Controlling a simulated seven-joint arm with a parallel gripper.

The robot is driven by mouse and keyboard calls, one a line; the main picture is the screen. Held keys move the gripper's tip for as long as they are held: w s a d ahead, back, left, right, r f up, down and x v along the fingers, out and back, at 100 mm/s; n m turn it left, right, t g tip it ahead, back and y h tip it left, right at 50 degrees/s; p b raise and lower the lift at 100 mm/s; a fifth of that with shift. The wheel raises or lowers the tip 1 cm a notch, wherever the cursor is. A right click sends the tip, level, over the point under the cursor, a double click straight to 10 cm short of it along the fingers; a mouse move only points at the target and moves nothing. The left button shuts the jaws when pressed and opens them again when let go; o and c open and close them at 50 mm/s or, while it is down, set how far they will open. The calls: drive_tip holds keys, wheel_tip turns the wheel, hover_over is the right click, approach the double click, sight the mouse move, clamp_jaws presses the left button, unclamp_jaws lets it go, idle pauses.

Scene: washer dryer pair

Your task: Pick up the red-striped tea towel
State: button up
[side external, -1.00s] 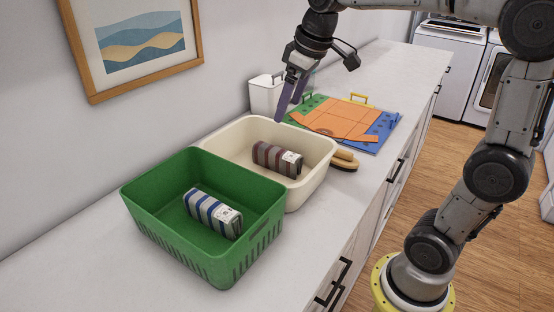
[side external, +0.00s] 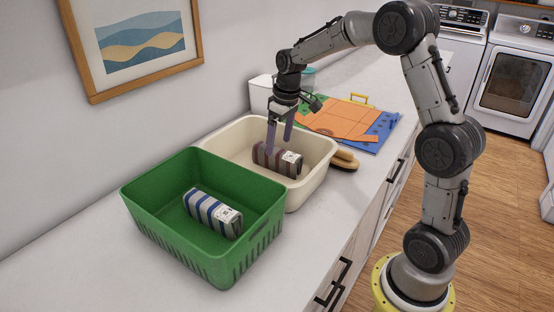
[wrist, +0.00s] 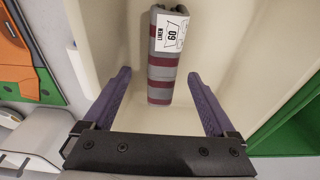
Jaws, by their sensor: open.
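The red-striped tea towel (side external: 268,157) is a rolled grey bundle with dark red stripes and a white label. It lies in the cream tub (side external: 327,152). In the wrist view the towel (wrist: 161,88) is near the top centre, with its label reading "LINEN 60". My gripper (side external: 279,150) is open, with its purple fingers pointing down into the tub at the towel. In the wrist view the open gripper (wrist: 158,78) has a finger to each side of the towel, with gaps between. Whether the fingertips reach down to the towel's height is hard to tell.
A green basket (side external: 150,217) stands in front of the tub and holds a blue-striped towel (side external: 212,213). A wooden brush (side external: 345,160) lies right of the tub. A folding board (side external: 340,122) and a white container (side external: 260,95) stand behind.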

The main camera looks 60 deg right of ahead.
sight(278, 149)
drive_tip(key=shift+w+a+f, duration=0.1)
drive_tip(key=shift+f, duration=1.4)
drive_tip(key=shift+w+a+f, duration=0.1)
drive_tip(key=shift+f, duration=1.35)
drive_tip(key=c, duration=1.1)
